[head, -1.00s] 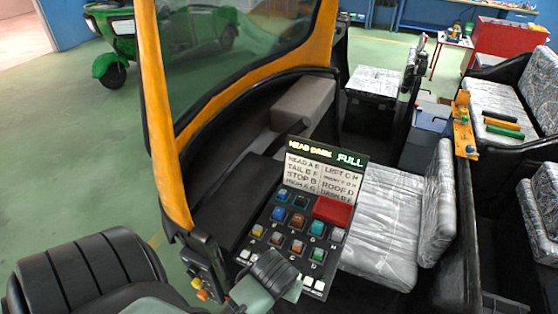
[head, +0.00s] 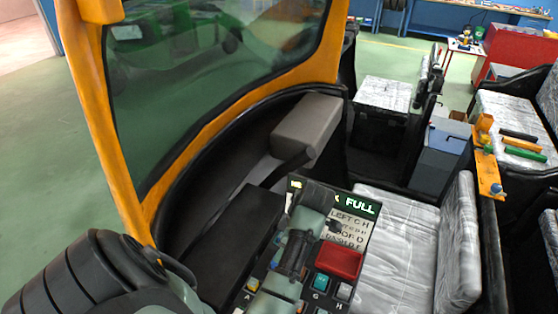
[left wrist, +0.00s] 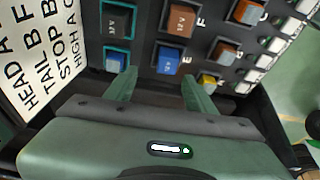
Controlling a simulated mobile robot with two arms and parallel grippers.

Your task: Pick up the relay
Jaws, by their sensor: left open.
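The relays are small coloured blocks in a dark panel. A blue relay (left wrist: 168,60) sits just beyond and between the fingers of my left gripper (left wrist: 160,78), which is open and empty. Beside it are a brown relay (left wrist: 225,52), a yellow one (left wrist: 207,80) and a dark one with a teal rim (left wrist: 118,20). In the head view my left gripper (head: 288,255) lies over the panel and hides most of it. A teal relay (head: 321,282) by letter G still shows. Which relay is meant, I cannot tell. My right gripper is out of view.
A label board (head: 352,228) with a lit FULL display stands behind the panel. A red box (head: 338,262) sits at the panel's upper right. A wrapped seat (head: 395,240) is to the right. The orange windshield frame (head: 105,130) borders the left.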

